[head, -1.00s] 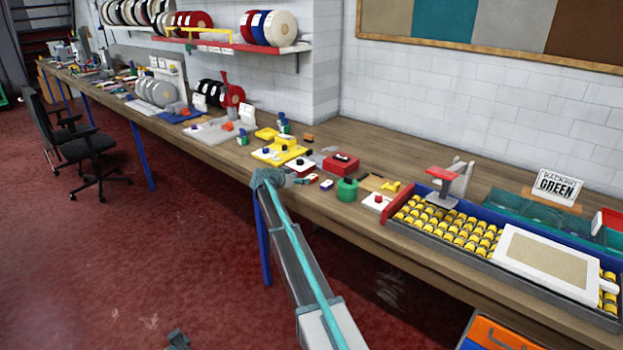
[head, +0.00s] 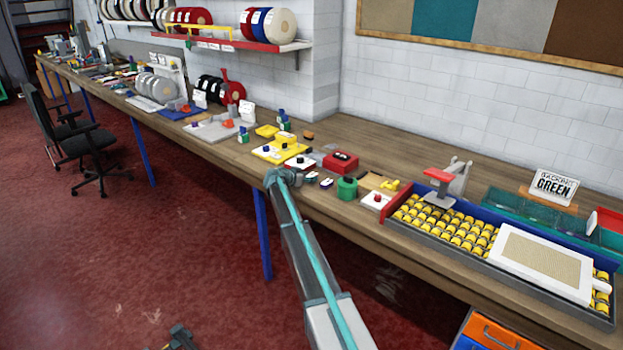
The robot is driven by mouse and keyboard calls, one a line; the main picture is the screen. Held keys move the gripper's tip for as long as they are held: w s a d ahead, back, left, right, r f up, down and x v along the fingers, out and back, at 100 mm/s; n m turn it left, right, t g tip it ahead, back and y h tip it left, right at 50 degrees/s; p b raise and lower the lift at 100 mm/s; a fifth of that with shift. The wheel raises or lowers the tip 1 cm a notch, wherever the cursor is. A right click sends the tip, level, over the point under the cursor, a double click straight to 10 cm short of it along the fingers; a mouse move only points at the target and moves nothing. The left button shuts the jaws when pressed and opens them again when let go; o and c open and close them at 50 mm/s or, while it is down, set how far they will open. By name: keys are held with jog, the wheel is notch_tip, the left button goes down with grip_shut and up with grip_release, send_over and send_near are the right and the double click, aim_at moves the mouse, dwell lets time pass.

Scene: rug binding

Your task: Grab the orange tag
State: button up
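I cannot surely tell which thing is the orange tag. A small orange-brown piece (head: 308,135) lies on the bench behind the yellow tray, near the wall. An orange piece (head: 228,123) also sits on a pale grey plate farther left. My gripper (head: 292,179) is at the front edge of the bench, in front of the yellow tray (head: 266,154) and left of the green round container (head: 347,190). It is clearly apart from both orange pieces. Its fingers are small and blurred, so their opening and anything between them cannot be made out.
The wooden bench (head: 420,155) runs along the wall. A red box (head: 341,163) and small white-and-dark pieces (head: 326,183) lie near my gripper. A grey tray of yellow rollers (head: 440,233) fills the right front. Bare wood shows along the wall at right.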

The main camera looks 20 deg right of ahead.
jog(key=c, duration=0.5)
jog(key=shift+r, duration=0.1)
